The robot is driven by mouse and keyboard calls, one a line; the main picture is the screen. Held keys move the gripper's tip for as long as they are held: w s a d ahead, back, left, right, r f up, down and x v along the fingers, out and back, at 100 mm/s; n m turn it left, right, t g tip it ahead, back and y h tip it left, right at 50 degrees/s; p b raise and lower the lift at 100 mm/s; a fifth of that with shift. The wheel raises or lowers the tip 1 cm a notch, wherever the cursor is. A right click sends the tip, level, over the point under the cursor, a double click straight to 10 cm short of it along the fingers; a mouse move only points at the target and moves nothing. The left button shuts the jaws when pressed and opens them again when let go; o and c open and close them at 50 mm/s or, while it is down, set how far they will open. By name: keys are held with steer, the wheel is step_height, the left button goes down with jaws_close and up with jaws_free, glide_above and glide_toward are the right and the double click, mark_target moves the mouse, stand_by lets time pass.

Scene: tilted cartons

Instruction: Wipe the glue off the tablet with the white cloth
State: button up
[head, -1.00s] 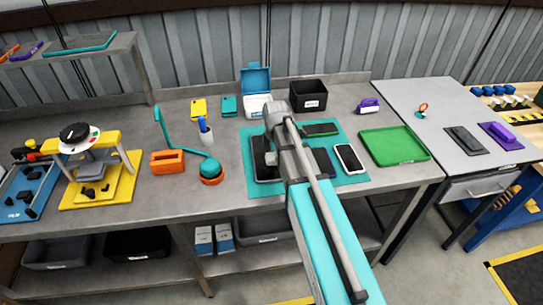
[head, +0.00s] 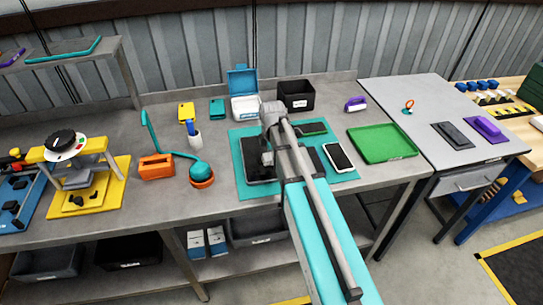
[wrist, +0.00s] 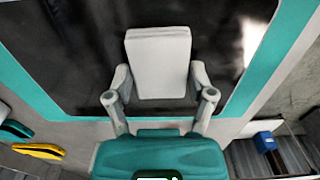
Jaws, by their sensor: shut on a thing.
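The tablet is a dark, glossy slab (head: 258,172) on the left part of a teal mat (head: 238,140). In the wrist view the tablet (wrist: 70,45) fills most of the upper picture. The white cloth (wrist: 158,62) is a pale folded pad over the tablet's near part. My gripper (wrist: 158,84) is shut on the cloth from both sides. I cannot tell whether the cloth touches the screen. A bright whitish patch shows at the tablet's upper right; glue or reflection, I cannot tell. In the head view my arm hides the cloth and part of the tablet.
Several phones, one with a white rim (head: 338,157), lie to the tablet's right on the mat. A green tray (head: 383,145) stands farther right. An orange-based teal lamp (head: 201,175) stands to the left.

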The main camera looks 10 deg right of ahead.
mark_target(261, 162)
steer(key=shift+a, duration=0.15)
steer(key=shift+w+a, duration=0.15)
steer(key=shift+a, duration=1.75)
steer(key=shift+r, duration=0.1)
steer(key=shift+r+p, duration=3)
steer(key=shift+p, duration=0.15)
steer(key=shift+r+p, duration=1.5)
